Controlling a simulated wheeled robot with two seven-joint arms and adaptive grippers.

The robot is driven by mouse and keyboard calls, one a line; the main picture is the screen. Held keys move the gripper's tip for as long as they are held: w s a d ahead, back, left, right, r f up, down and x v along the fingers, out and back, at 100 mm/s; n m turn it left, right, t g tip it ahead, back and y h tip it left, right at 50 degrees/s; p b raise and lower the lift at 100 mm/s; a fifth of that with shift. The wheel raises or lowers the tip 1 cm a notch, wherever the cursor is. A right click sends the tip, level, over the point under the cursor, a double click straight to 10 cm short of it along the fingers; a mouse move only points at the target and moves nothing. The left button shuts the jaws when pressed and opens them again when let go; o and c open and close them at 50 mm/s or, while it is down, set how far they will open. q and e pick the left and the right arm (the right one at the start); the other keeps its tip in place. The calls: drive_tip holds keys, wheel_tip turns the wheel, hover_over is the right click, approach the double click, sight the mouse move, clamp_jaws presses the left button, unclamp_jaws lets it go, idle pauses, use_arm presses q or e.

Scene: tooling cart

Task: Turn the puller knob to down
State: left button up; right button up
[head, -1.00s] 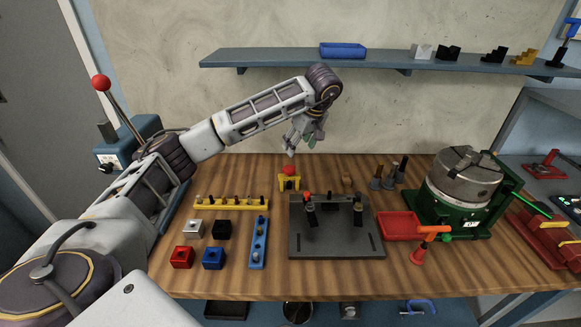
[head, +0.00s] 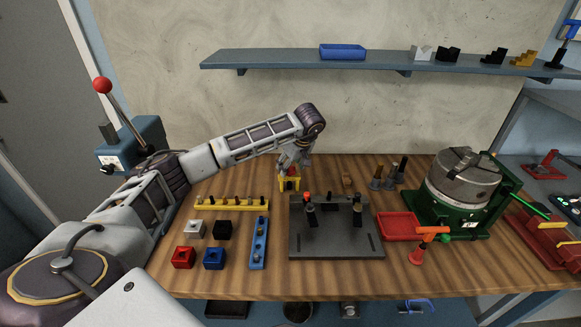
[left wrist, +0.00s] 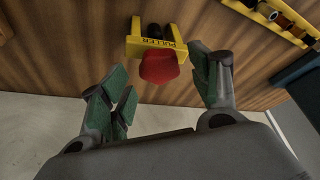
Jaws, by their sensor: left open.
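The puller is a small yellow stand (head: 289,184) at the back middle of the wooden bench, and it shows in the left wrist view (left wrist: 150,47) with "PULLER" printed on it. Its red knob (left wrist: 159,66) sits on top; in the head view it is mostly covered by my gripper. My left gripper (head: 289,166) is directly above the puller, pointing down. In the left wrist view its green-padded fingers (left wrist: 163,90) are apart, one on each side of the red knob, with gaps to it. My right gripper is not in view.
A yellow rack of pegs (head: 232,203) lies left of the puller. A dark fixture plate (head: 335,245) with two upright clamps is in front of it. A red tray (head: 400,226) and green chuck stand (head: 450,222) are to the right. A shelf (head: 390,61) hangs above.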

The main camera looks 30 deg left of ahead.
use_arm(q)
drive_tip(key=shift+a+f, duration=0.15)
drive_tip(key=shift+f, duration=0.2)
drive_tip(key=shift+w+f, duration=0.1)
drive_tip(key=shift+f, duration=0.1)
drive_tip(key=c, duration=1)
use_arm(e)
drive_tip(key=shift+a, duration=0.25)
use_arm(q)
drive_tip(key=shift+n, duration=0.3)
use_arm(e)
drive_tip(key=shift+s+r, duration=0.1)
